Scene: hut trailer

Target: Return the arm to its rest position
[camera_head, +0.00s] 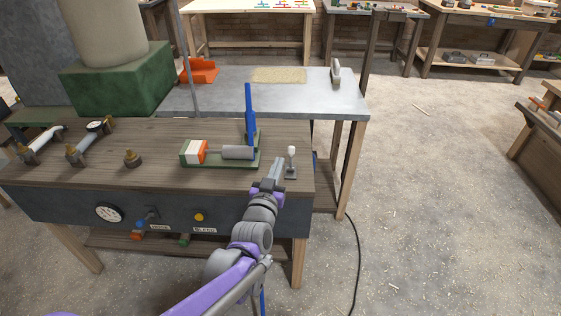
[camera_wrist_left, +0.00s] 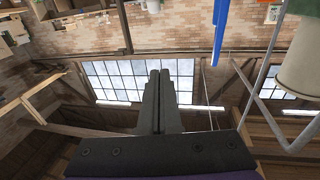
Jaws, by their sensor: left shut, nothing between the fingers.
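My left arm reaches in from the bottom of the head view. Its gripper (camera_head: 274,172) is over the front right part of the wooden bench (camera_head: 75,170), close to a small lever with a white knob (camera_head: 291,152). I cannot tell whether it touches the lever. In the left wrist view the two dark fingers (camera_wrist_left: 160,80) lie together, shut and empty. My right gripper is not in view.
A green-based device (camera_head: 222,164) with an upright blue handle (camera_head: 249,112) stands left of the gripper. Brass fittings (camera_head: 131,158) sit farther left. A grey metal table (camera_head: 225,96) stands behind. The floor (camera_head: 430,190) at right is mostly clear, with a black cable (camera_head: 356,250).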

